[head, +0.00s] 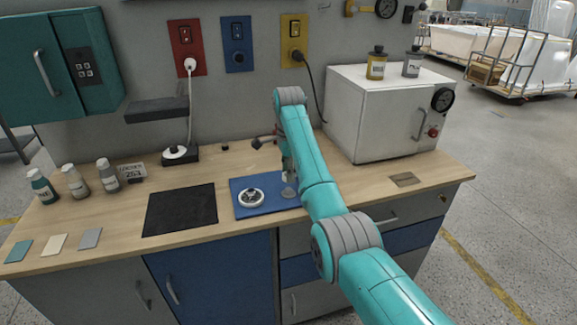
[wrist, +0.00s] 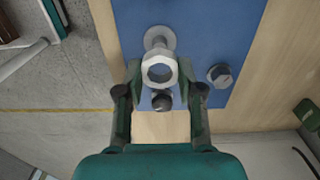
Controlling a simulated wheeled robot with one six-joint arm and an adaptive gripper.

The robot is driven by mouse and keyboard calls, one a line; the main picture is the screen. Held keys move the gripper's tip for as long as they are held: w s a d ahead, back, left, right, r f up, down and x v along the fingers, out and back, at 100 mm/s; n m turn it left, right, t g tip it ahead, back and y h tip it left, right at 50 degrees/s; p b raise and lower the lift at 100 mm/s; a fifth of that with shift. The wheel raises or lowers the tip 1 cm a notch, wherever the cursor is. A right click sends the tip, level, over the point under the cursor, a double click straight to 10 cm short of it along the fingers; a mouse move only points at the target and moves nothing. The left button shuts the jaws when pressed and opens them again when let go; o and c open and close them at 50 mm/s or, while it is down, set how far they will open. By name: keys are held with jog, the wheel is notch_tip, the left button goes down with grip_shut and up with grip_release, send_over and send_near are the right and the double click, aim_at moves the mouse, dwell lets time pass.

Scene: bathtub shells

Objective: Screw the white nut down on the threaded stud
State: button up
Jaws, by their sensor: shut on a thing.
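In the wrist view, my gripper (wrist: 160,75) is shut on the white nut (wrist: 147,76), a pale hexagonal ring with its open bore facing the camera. The threaded stud (wrist: 158,38) with a round pale base shows just beyond the nut, partly covered by it. In the head view, my gripper (head: 289,178) is low over the right part of the blue mat (head: 240,184). The nut is too small to make out there.
Two hex-headed bolts, one grey (wrist: 220,75) and one darker (wrist: 162,101), are near the gripper. A round white metal part (head: 251,197) sits on the mat. A black mat (head: 180,209) lies left; a white cabinet (head: 375,115) stands behind right.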

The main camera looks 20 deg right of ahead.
aim_at(288, 188)
jog(key=shift+f, duration=1.4)
jog(key=shift+f, duration=1.3)
dwell(0.4)
jog(key=o, duration=1)
jog(key=shift+r, duration=3.7)
jog(key=shift+o, duration=0.2)
